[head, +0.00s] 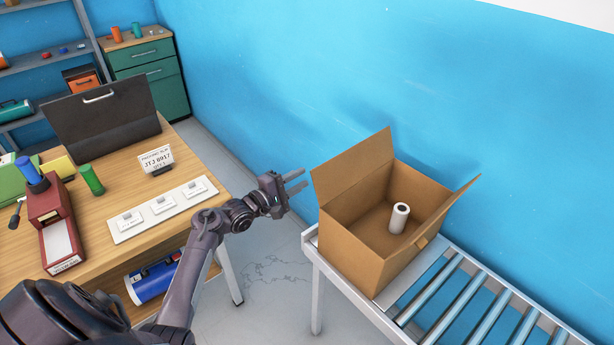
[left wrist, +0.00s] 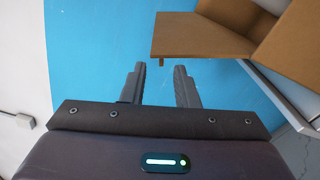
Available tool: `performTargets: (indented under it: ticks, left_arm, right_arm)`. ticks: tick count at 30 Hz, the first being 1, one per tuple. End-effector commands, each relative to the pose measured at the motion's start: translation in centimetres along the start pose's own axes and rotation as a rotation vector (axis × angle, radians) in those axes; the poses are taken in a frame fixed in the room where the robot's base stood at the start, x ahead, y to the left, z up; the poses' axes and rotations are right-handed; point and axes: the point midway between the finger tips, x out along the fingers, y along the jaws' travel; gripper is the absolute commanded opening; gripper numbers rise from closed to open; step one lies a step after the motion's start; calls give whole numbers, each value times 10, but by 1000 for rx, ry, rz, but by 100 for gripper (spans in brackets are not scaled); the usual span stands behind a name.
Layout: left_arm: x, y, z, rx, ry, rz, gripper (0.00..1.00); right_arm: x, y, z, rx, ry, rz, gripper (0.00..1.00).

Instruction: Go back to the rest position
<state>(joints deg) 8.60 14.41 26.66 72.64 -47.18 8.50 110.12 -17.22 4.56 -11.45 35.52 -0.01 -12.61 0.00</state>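My left gripper (head: 294,183) is open and empty, in the air between the wooden table and the cardboard box. It points toward the blue wall, just left of the box's raised flap. In the left wrist view its two fingers (left wrist: 159,85) are apart with nothing between them. The open cardboard box (head: 365,255) stands on the roller conveyor, and its flap (left wrist: 200,37) shows in the left wrist view. A white roll (head: 399,218) stands upright inside the box. My right gripper is not in view.
The wooden table (head: 205,215) at left holds a red device (head: 52,205), a sign (head: 156,160), a white strip with several small plates (head: 162,206) and a black case (head: 103,125). A blue roll (head: 153,281) lies below it. The conveyor (head: 470,300) runs right. Floor shows between table and conveyor.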

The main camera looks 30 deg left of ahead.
Motion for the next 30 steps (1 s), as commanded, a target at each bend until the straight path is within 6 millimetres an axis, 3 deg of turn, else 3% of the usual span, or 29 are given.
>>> performTargets:
  ticks: [16,20,23,26,30]
  left_arm:
    - [-3,0,0,0,0,0,27]
    - [-4,-14,0,17,8,-21,27]
    - [-6,-51,-2,71,32,-79,27]
    - [-15,-110,-2,169,61,-180,27]
    - [-41,-208,3,348,76,-365,27]
  right_arm:
    - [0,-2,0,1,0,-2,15]
    - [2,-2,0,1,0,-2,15]
    - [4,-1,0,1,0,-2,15]
    - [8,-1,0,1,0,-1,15]
    - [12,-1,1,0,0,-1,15]
